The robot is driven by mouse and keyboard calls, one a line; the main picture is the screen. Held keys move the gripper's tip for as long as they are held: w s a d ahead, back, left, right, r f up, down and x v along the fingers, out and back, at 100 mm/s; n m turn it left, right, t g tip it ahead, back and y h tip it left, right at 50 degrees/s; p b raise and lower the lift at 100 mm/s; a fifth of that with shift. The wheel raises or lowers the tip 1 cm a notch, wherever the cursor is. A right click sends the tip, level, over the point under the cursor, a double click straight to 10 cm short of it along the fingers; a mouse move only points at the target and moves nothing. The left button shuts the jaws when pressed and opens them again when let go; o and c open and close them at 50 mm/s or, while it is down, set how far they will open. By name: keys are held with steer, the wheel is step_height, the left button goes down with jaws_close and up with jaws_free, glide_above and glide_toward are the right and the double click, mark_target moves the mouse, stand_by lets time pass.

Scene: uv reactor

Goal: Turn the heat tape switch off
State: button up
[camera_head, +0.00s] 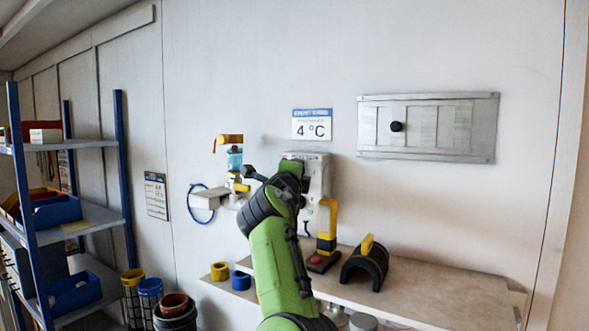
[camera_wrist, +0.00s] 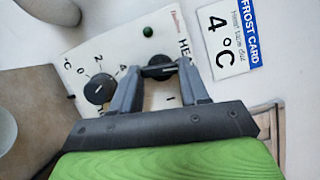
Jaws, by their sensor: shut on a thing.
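The heat tape control box is a white panel on the wall, partly hidden behind my arm in the head view (camera_head: 319,168). In the wrist view its face (camera_wrist: 110,48) carries a black dial (camera_wrist: 98,90) with numbers around it, a green indicator (camera_wrist: 148,32) and a partly hidden "HE" label. The black heat tape switch (camera_wrist: 158,72) sits between the fingertips of my gripper (camera_wrist: 159,68), which is shut on it with one finger at each side. In the head view my arm covers the switch. The full switch markings are hidden.
A "4 °C" frost card (camera_head: 312,125) hangs above the box. A bench (camera_head: 430,295) below holds a yellow-and-black device (camera_head: 326,232) and a black half-round piece (camera_head: 365,265). A blue valve (camera_head: 235,160) is on the wall to the left. Shelving (camera_head: 95,215) stands far left.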

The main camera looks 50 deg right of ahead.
steer(key=shift+r+n+y+p, duration=0.15)
steer(key=shift+n+y+p, duration=0.4)
steer(key=shift+n, duration=0.35)
steer(key=o, duration=1.1)
steer(key=shift+w+a, duration=0.1)
steer(key=shift+c, duration=0.2)
steer(key=b+v, duration=0.8)
steer(key=v, duration=0.7)
steer(key=shift+a+b, duration=0.3)
steer(key=shift+a, duration=0.05)
